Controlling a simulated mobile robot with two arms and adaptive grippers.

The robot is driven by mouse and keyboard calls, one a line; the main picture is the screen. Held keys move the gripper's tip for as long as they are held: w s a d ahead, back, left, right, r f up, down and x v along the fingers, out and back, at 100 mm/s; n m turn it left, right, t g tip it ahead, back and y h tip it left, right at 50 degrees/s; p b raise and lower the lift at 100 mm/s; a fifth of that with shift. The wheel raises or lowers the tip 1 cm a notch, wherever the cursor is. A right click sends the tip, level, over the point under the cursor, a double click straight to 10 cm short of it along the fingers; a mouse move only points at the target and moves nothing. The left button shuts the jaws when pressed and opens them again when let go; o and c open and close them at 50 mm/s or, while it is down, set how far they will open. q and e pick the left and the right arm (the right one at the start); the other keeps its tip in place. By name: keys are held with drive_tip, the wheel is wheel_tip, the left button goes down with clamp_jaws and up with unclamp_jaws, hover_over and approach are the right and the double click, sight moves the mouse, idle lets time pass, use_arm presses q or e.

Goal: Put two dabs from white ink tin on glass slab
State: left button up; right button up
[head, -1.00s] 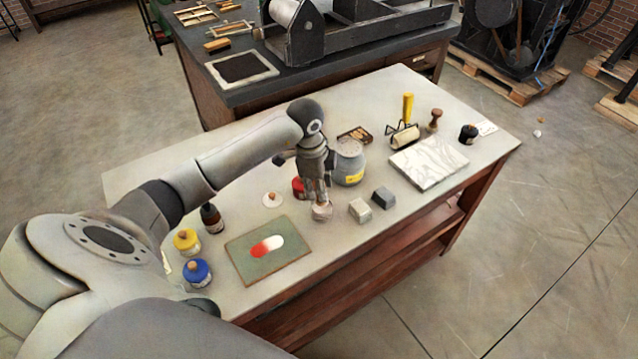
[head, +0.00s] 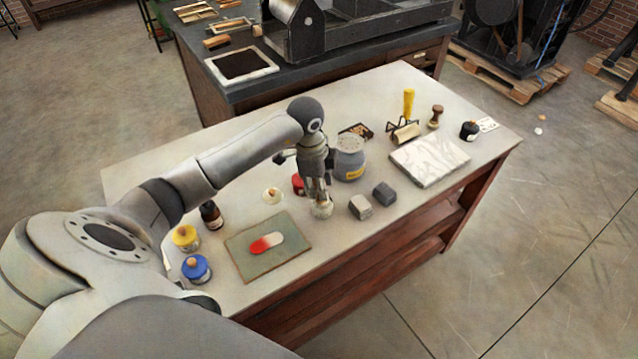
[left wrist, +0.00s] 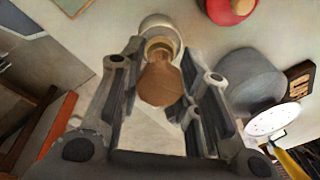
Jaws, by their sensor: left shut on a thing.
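The white ink tin (head: 321,209) stands near the table's front edge, below my left gripper (head: 319,194). In the left wrist view the left gripper (left wrist: 158,85) is shut on a wooden handle (left wrist: 160,84), with its far end at the white tin (left wrist: 160,28). I cannot tell how deep the handle sits in the tin. The glass slab, seen as a grey-green panel (head: 258,268), lies to the left of the tin and bears a red and white ink streak (head: 266,243). A white round lid (head: 273,196) with a brown knob lies behind the slab. My right gripper is out of view.
A red tin (head: 298,185) and a grey pot (head: 349,160) stand close behind the gripper. Yellow (head: 186,238) and blue (head: 197,269) tins and a dark bottle (head: 211,215) stand left. A marble slab (head: 428,160) lies right.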

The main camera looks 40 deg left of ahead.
use_arm(q)
drive_tip(key=shift+f, duration=0.4)
drive_tip(key=shift+f, duration=0.2)
idle(1.0)
drive_tip(key=shift+r, duration=0.15)
drive_tip(key=shift+r, duration=0.25)
wheel_tip(320, 180, up, 6)
drive_tip(key=p, duration=0.5)
drive_tip(key=shift+r, duration=0.2)
idle(0.3)
